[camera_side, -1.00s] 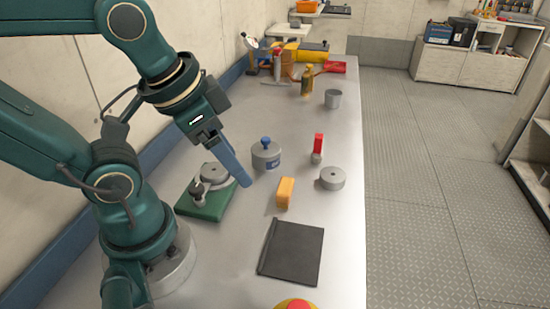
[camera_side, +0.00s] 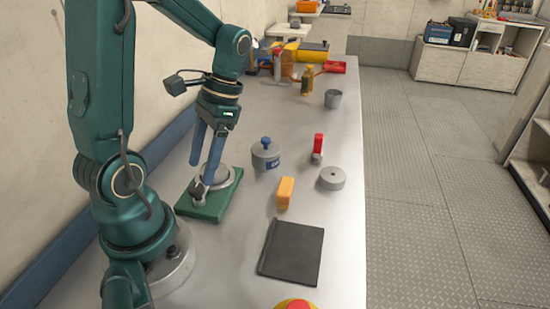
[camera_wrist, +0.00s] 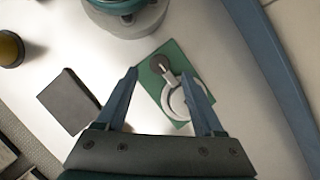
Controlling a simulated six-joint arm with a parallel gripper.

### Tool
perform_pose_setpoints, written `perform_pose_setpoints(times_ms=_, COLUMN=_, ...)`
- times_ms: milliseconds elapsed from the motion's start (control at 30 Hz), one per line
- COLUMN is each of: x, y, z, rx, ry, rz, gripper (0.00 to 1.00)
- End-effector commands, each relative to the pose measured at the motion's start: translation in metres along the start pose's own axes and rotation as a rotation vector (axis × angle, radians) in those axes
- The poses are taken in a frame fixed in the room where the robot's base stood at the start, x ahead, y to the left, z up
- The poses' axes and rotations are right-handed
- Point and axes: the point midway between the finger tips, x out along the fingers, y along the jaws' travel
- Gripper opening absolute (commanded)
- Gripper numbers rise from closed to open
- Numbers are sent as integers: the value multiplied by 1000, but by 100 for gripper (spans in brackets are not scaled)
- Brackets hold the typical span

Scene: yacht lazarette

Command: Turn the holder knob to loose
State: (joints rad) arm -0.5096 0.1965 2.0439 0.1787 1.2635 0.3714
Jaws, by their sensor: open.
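The holder is a green base plate (camera_side: 232,184) on the bench, carrying a round grey piece and a grey arm with a knob (camera_side: 197,190) at its near left end. In the wrist view the green plate (camera_wrist: 152,84) lies between and beyond the fingers, with the dark round knob (camera_wrist: 160,64) and the pale curved arm (camera_wrist: 171,92) on it. My gripper (camera_side: 204,165) points down over the holder, fingers apart, with nothing between them. In the wrist view my gripper (camera_wrist: 165,85) shows both blue fingers spread wide. Any marking for loose is too small to read.
A grey pot with a blue knob (camera_side: 265,158), an orange block (camera_side: 285,193), a red-topped piece (camera_side: 318,145), a grey disc (camera_side: 332,178) and a black flat plate (camera_side: 292,251) stand to the right. A blue rail (camera_side: 60,255) runs along the wall.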

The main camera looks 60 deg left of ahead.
Motion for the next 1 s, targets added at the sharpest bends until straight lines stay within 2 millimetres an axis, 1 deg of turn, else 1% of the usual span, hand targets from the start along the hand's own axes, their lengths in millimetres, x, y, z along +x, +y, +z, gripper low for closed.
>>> perform_pose_setpoints(times_ms=100, x=15, y=1, z=2, rx=0, ry=-4, rz=3, gripper=69)
perform_pose_setpoints(times_ms=300, x=35, y=1, z=1, rx=2, ry=-2, rz=1, gripper=69)
perform_pose_setpoints(times_ms=433, x=40, y=1, z=1, rx=1, ry=0, rz=0, gripper=69)
perform_pose_setpoints(times_ms=667, x=40, y=1, z=0, rx=1, ry=2, rz=0, gripper=69)
perform_pose_setpoints(times_ms=700, x=40, y=1, z=0, rx=1, ry=2, rz=0, gripper=54)
perform_pose_setpoints(times_ms=767, x=40, y=1, z=0, rx=1, ry=2, rz=0, gripper=31)
perform_pose_setpoints(times_ms=800, x=40, y=1, z=0, rx=1, ry=2, rz=0, gripper=16)
perform_pose_setpoints(times_ms=833, x=40, y=1, z=0, rx=1, ry=2, rz=0, gripper=4)
perform_pose_setpoints(times_ms=867, x=40, y=1, z=0, rx=1, ry=2, rz=0, gripper=0)
perform_pose_setpoints(times_ms=1000, x=40, y=1, z=0, rx=-1, ry=2, rz=1, gripper=0)
